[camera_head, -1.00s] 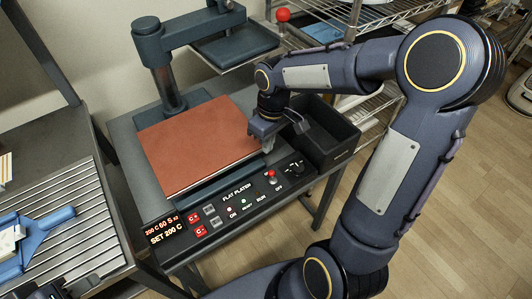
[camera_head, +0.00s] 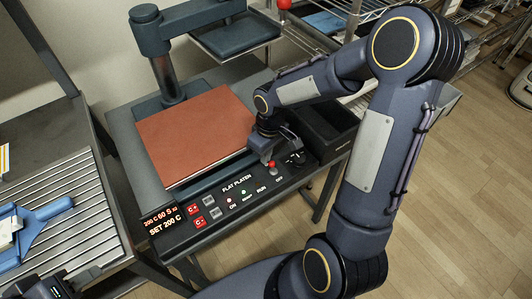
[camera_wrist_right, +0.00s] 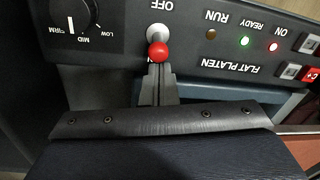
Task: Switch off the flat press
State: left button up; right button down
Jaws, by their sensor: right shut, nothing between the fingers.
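The flat press has a flat red-brown pad (camera_head: 195,133). Its dark upper plate (camera_head: 235,38) is swung aside behind it. The front panel (camera_head: 225,203) carries a red-knobbed lever switch (camera_head: 271,165), also in the right wrist view (camera_wrist_right: 158,51). There the knob shows on the side away from the word OFF. My left gripper (camera_head: 42,290) is partly cut off at the bottom left.
A black open bin (camera_head: 325,125) stands right of the pad, close to my right arm. A black dial (camera_wrist_right: 75,15) is beside the lever. A wire rack (camera_head: 370,20) stands behind. A slatted table (camera_head: 70,235) with a blue tool (camera_head: 35,228) is at the left.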

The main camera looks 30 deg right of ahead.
aim_at(271, 163)
jog(key=shift+s+t+b, duration=0.2)
jog(key=shift+t+b, duration=0.2)
jog(key=shift+b, duration=0.1)
jog(key=shift+s+r+t+b, duration=0.1)
jog(key=shift+t+b, duration=0.2)
jog(key=shift+b, duration=0.05)
jog(key=s+t+b, duration=0.1)
jog(key=b, duration=0.1)
jog(key=t+b, duration=0.2)
jog(key=shift+s+d+r, duration=0.1)
jog(key=shift+s, duration=0.25)
jog(key=shift+s+r+t+b, duration=0.1)
jog(key=shift+r+t+b, duration=0.1)
jog(key=shift+t+b, duration=0.2)
jog(key=shift+r, duration=0.15)
jog(key=shift+r+p, duration=0.8)
jog(key=shift+p, duration=0.15)
